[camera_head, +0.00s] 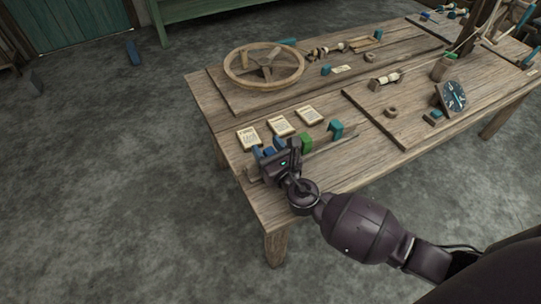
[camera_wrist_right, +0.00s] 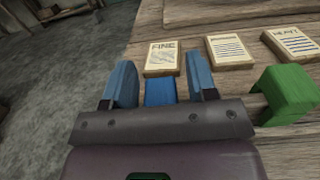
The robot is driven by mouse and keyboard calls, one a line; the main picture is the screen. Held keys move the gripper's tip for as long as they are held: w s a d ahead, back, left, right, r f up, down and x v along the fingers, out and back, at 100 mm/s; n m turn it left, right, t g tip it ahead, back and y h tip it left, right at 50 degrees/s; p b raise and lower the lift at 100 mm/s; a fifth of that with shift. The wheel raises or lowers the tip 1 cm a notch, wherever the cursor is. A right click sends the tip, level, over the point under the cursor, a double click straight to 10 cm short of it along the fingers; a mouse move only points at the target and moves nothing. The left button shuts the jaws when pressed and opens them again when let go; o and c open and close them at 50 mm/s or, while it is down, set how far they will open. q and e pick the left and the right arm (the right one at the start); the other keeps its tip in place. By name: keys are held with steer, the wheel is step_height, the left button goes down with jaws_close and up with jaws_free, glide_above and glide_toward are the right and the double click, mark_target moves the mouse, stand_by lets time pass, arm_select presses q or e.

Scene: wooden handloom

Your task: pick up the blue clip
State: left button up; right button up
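The blue clip (camera_head: 268,151) sits near the left front corner of the wooden table, partly hidden by my right gripper (camera_head: 269,149). In the right wrist view, the blue clip (camera_wrist_right: 160,92) lies between the two lighter blue fingers of the right gripper (camera_wrist_right: 161,82). The fingers are apart, one on each side of the clip, with a narrow gap showing on both sides. The lower part of the clip is hidden behind the gripper body. My left gripper is not in view.
A green clip (camera_head: 307,141) stands just right of the gripper, and also shows in the wrist view (camera_wrist_right: 287,92). A teal clip (camera_head: 336,129) stands farther right. Paper cards (camera_head: 281,126) lie behind them. A wooden wheel (camera_head: 264,66) lies farther back on the table (camera_head: 222,112).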

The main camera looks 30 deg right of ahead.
steer(key=c, duration=0.8)
